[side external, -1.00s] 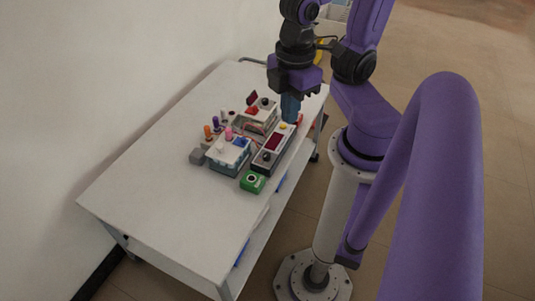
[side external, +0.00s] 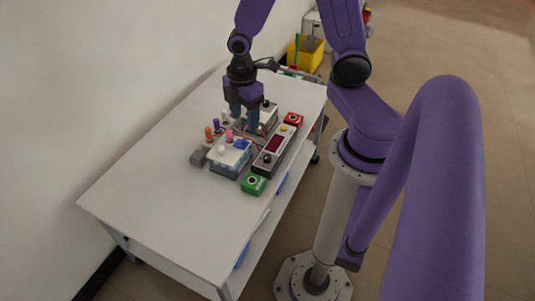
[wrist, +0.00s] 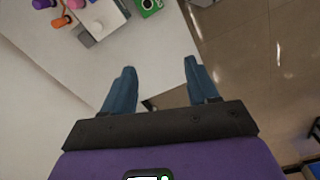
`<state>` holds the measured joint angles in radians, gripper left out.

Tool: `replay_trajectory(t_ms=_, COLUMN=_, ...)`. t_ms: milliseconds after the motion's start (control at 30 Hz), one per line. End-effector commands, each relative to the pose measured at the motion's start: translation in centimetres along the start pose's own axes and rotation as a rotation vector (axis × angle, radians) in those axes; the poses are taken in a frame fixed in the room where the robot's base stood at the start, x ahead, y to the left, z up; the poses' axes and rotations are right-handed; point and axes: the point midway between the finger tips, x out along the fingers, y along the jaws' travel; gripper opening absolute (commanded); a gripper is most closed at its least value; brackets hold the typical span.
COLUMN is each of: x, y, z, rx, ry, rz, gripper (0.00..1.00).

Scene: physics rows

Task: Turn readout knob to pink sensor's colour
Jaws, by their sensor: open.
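A dark readout box (side external: 273,146) with a red display lies along the right of the device group on the table. A dark knob (side external: 267,157) sits at its near end and a yellow button (side external: 284,127) at its far end. The pink sensor (side external: 229,135) stands at the rear of a white-topped box; a pink peg also shows at the top of the wrist view (wrist: 75,4). My gripper (side external: 244,121) is open and empty, over the far part of the group, apart from the knob. The knob is not identifiable in the wrist view.
A green box (side external: 253,183) and a red box (side external: 293,118) flank the readout. The near part of the table (side external: 165,210) is clear.

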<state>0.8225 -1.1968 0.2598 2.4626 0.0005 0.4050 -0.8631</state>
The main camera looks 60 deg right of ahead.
Motion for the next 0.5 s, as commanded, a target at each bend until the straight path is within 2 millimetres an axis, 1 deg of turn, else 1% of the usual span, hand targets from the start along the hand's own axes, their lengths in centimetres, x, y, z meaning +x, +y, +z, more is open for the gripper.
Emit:
replay_trajectory(t_ms=33, x=1.2, y=1.1, z=1.1, rx=0.001, ry=-0.007, rz=-0.008, gripper=0.59)
replay_trajectory(t_ms=100, x=2.7, y=2.4, z=2.5, rx=-0.015, ry=-0.008, rz=-0.009, gripper=0.59)
replay_trajectory(t_ms=167, x=4.0, y=3.4, z=3.9, rx=-0.03, ry=-0.009, rz=-0.01, gripper=0.59)
replay_trajectory(t_ms=200, x=4.8, y=3.9, z=4.8, rx=-0.039, ry=-0.009, rz=-0.011, gripper=0.59)
replay_trajectory(t_ms=300, x=7.0, y=5.0, z=7.4, rx=-0.062, ry=-0.01, rz=-0.014, gripper=0.59)
replay_trajectory(t_ms=400, x=9.0, y=5.5, z=9.8, rx=-0.086, ry=-0.01, rz=-0.016, gripper=0.59)
replay_trajectory(t_ms=500, x=10.5, y=5.6, z=11.8, rx=-0.105, ry=-0.009, rz=-0.016, gripper=0.59)
